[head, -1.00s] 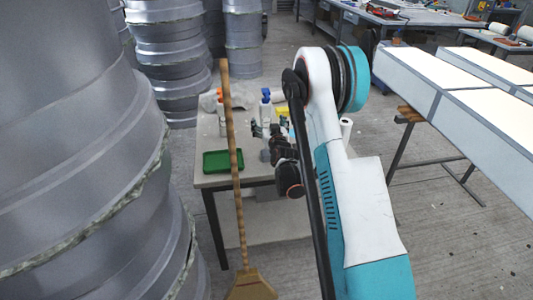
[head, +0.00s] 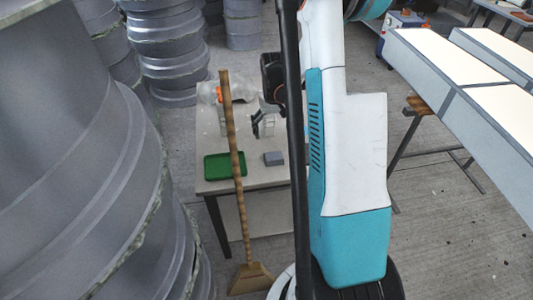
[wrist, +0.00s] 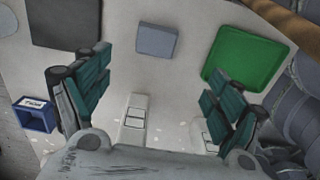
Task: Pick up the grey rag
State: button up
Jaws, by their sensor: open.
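A small blue-grey folded piece (head: 274,158), which looks like the grey rag, lies on the table near its front edge, right of a green tray. It shows in the wrist view (wrist: 157,41) as a flat rectangle with some thickness. My gripper (wrist: 158,66) is open and empty, its teal-padded fingers wide apart. In the wrist view the rag is beyond the fingertips, about centred between them and apart from both. In the head view my arm hides the right part of the table and the gripper cannot be made out clearly.
The green tray (wrist: 243,58) lies beside the rag and a dark flat sheet (wrist: 66,22) on its other side. White upright items (wrist: 134,118) and a blue box (wrist: 35,115) are nearby. A broom (head: 235,150) stands before the table (head: 200,185); grey moulds (head: 80,150) are left.

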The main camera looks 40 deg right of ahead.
jog(key=b, duration=0.2)
send_over(274, 156)
jog(key=f, duration=0.8)
jog(key=shift+w+a, duration=0.2)
jog(key=shift+a, duration=0.1)
jog(key=shift+s+d+f+b, duration=0.15)
jog(key=shift+f+b, duration=0.55)
jog(key=shift+f, duration=0.65)
jog(key=shift+w+d+f+b, duration=0.15)
jog(key=shift+f+b, duration=0.55)
jog(key=shift+f, duration=0.6)
jog(key=shift+s, duration=0.1)
jog(key=shift+r, duration=0.1)
jog(key=c, duration=1.1)
